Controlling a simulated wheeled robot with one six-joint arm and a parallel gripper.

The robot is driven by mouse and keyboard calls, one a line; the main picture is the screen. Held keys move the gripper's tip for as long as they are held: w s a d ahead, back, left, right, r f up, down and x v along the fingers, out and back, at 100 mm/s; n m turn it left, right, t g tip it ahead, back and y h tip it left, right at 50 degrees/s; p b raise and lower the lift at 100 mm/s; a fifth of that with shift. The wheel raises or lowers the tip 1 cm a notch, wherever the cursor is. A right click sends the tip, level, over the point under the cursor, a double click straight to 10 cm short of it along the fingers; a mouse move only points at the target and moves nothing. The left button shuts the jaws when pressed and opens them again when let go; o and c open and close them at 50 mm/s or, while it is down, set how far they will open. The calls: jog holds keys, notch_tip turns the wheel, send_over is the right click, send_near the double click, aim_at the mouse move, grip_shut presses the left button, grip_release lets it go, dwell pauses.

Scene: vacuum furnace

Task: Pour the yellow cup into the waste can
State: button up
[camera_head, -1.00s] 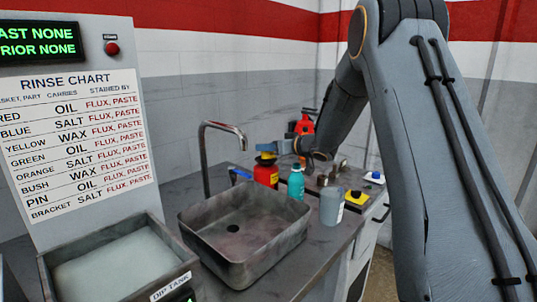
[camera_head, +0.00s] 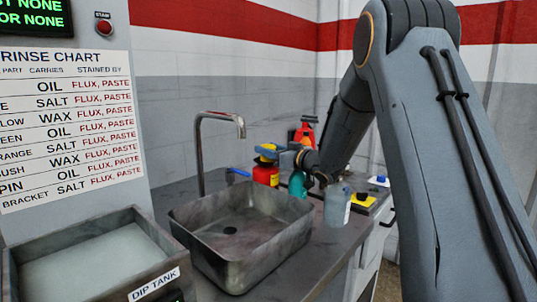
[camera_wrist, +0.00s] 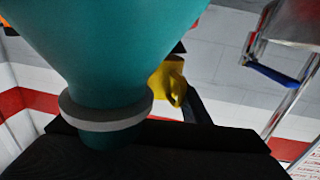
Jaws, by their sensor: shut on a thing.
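My gripper (camera_head: 270,150) is shut on the yellow cup (camera_wrist: 167,82), at the back of the counter beyond the sink. In the wrist view, the cup sits between dark fingers with its handle showing; the picture looks upside down. In the head view only a small yellow patch of the cup shows, so its tilt and contents cannot be told. A red can with a yellow band (camera_head: 266,176), apparently the waste can, stands just below my gripper. Whether the cup is directly over its mouth cannot be told.
A teal bottle (camera_head: 297,184) is close under my wrist and fills much of the wrist view (camera_wrist: 110,40). A grey jar (camera_head: 336,207) stands beside it. The steel sink (camera_head: 240,262) and tap (camera_head: 199,155) are left. A red spray bottle (camera_head: 306,130) stands behind.

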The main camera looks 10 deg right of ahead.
jog(key=shift+r+p, duration=1.65)
jog(key=shift+r, duration=1.05)
